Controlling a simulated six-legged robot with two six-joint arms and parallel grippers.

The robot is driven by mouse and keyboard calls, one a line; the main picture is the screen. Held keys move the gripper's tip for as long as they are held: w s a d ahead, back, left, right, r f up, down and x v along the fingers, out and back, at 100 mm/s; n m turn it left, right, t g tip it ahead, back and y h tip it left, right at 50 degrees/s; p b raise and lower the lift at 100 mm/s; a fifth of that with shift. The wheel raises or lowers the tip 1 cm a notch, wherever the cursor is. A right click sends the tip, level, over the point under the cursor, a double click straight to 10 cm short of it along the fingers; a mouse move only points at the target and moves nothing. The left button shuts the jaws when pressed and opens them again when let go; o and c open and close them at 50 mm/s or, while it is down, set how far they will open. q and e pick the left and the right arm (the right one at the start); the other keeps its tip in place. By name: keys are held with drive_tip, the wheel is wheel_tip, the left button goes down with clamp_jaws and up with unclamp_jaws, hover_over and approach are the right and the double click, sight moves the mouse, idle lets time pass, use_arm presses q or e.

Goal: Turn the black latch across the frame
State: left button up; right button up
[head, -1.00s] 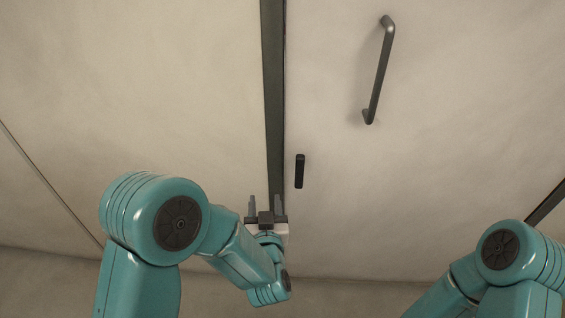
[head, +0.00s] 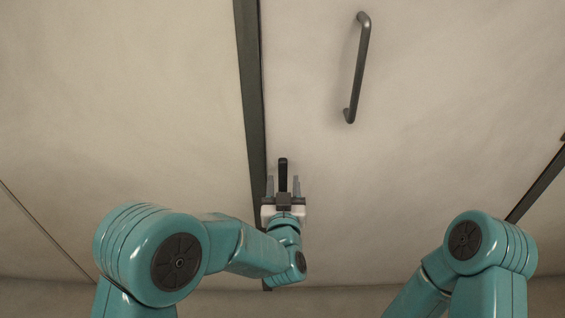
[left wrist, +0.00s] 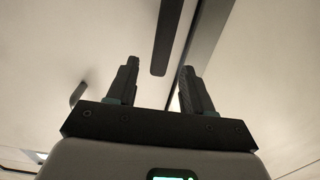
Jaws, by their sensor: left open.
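The black latch (head: 283,172) is a short upright bar on the pale door panel, just right of the dark frame strip (head: 250,90). In the left wrist view the latch (left wrist: 168,35) shows beyond and between the two fingers, with the frame strip (left wrist: 206,45) to its right. My left gripper (head: 283,183) is open, its fingers on either side of the latch's lower part in the head view. I cannot tell whether a finger touches it. The latch's lower end is hidden behind the gripper in the head view. My right gripper is out of view.
A long dark bar handle (head: 358,68) stands on the door above and right of the latch. Another dark strip (head: 535,183) runs at the far right. The door surface around the latch is otherwise bare.

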sight(283, 171)
use_arm(q)
drive_tip(key=w, duration=0.8)
clamp_jaws()
